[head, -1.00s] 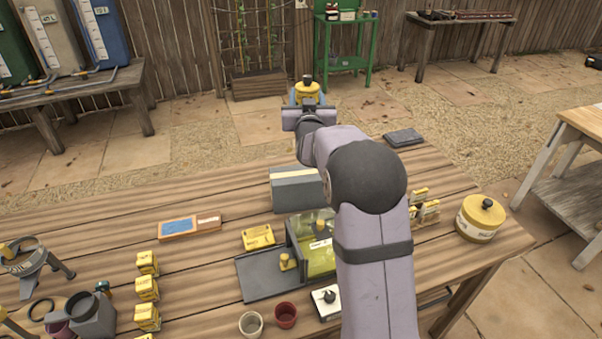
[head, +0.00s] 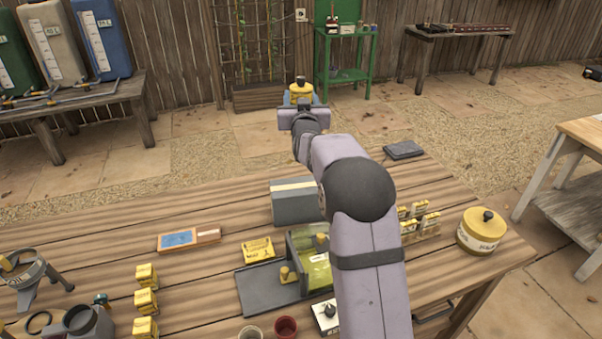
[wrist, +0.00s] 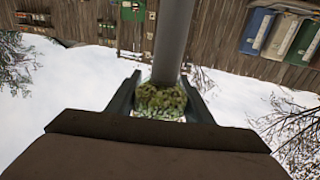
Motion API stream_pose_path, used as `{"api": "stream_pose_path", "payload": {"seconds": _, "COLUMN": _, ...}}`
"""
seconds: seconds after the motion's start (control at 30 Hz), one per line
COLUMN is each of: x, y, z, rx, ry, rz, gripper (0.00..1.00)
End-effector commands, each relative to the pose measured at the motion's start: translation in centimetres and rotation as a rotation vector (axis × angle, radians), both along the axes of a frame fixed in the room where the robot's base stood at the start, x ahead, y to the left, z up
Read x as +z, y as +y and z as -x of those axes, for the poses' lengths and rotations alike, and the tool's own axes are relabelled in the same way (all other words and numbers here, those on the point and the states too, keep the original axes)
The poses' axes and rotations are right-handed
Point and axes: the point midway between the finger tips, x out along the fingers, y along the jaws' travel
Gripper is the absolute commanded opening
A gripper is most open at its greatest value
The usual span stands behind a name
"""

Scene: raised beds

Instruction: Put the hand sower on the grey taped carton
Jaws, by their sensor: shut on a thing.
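My gripper (head: 303,104) is held high, beyond and above the table's far edge, at the end of my outstretched arm. It is shut on what looks like the hand sower (head: 300,91), a yellow body with a dark knob on top. In the wrist view the held thing shows as a grey tube (wrist: 174,40) with a mottled green part (wrist: 160,100) between the fingers. The grey taped carton (head: 293,208), with a cream tape strip on top, stands on the table below and nearer than my gripper. My arm partly covers its right side.
A clear-and-yellow case (head: 313,265) stands in front of the carton, with a yellow box (head: 257,249) beside it. A blue-and-orange tray (head: 180,239) lies left. A yellow lidded tin (head: 482,230) and a dark flat item (head: 403,150) are right. Table around the carton's left is clear.

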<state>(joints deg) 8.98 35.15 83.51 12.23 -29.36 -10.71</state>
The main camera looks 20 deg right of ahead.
Motion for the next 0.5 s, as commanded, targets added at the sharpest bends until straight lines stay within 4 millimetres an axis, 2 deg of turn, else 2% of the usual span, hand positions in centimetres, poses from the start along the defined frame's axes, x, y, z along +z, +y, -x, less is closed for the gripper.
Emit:
{"api": "stream_pose_path", "payload": {"seconds": 0.3, "x": -4.1, "y": 0.0, "z": 0.0, "rx": -0.001, "ry": 0.002, "rz": 0.000, "gripper": 0.00}}
{"api": "stream_pose_path", "payload": {"seconds": 0.5, "x": -5.7, "y": 0.0, "z": 0.0, "rx": 0.000, "ry": -0.003, "rz": 0.001, "gripper": 0.00}}
